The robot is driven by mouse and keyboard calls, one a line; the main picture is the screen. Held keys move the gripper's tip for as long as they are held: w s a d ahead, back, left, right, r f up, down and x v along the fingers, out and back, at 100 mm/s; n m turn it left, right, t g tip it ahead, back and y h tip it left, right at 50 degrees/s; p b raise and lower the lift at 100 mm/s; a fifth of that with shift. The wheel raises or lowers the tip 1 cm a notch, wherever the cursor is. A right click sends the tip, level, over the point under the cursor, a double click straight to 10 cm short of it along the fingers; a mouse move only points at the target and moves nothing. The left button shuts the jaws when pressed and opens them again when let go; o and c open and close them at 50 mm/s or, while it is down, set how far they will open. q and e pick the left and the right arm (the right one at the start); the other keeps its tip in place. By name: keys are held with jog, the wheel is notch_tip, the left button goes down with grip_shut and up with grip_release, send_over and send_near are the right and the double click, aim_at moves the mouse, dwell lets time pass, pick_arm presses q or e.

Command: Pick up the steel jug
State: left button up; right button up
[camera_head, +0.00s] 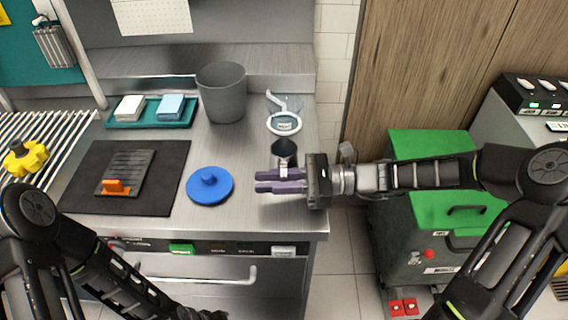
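The steel jug (284,150) is a small dark grey metal cup with an open top, upright near the right end of the steel counter (240,212). My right gripper (278,181) comes in from the right, with its purple fingers pointing left directly in front of the jug. The fingers overlap the lower part of the jug in the picture and hide it. The two fingers lie close together with a narrow gap. I cannot tell whether they hold any part of the jug. My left arm is at the bottom left, and its gripper fingers do not show.
A blue lid (210,186) and a black mat (152,196) lie left of the jug. Behind it are a glass item with a white ring (284,123), a grey bin (222,92) and a teal tray (150,124). A green-topped cabinet (430,143) stands right of the counter.

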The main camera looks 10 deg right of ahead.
dwell(0.4)
grip_shut()
dwell(1.3)
